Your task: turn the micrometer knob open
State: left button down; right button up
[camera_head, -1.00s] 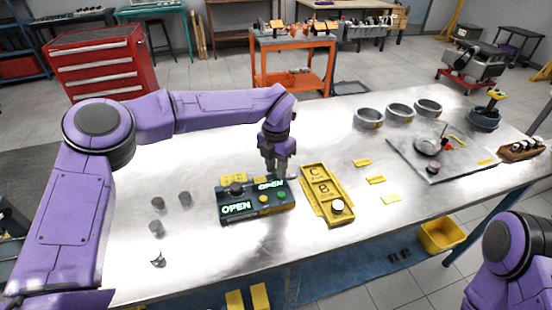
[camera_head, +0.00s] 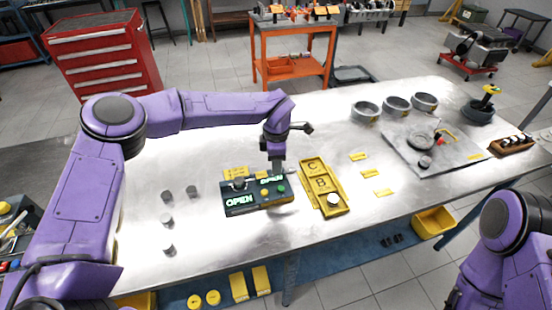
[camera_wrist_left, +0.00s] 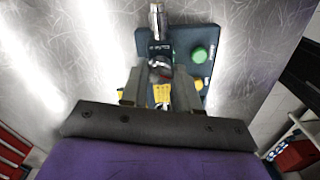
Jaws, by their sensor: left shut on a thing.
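The dark micrometer box (camera_head: 232,208) stands on the metal table, with green lit OPEN displays, a green button and a yellow button. My left gripper (camera_head: 277,170) points down at the back right of the box. In the left wrist view its two fingers (camera_wrist_left: 160,88) are shut around the micrometer knob (camera_wrist_left: 160,68), which they partly hide. A silver shaft (camera_wrist_left: 157,22) lies in line beyond the knob, and the green button (camera_wrist_left: 199,55) is to the right. My right arm shows at the lower right, but its gripper is out of view.
A yellow tray (camera_head: 312,168) marked C and B lies close to the box's right. Several small grey cylinders (camera_head: 167,220) stand left of the box. Metal rings (camera_head: 365,112) and a grey plate (camera_head: 455,165) are farther right. The table's left front is mostly clear.

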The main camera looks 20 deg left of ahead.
pick_arm(q)
jog(key=shift+s+f+m, duration=0.1)
jog(key=shift+f+m, duration=0.05)
jog(key=shift+m, duration=0.45)
jog(key=shift+d, duration=0.1)
jog(key=c, duration=0.8)
grip_release()
jog(key=shift+r, duration=0.25)
notch_tip(320, 180, up, 10)
jog(key=b, duration=0.2)
jog(key=shift+b, duration=0.3)
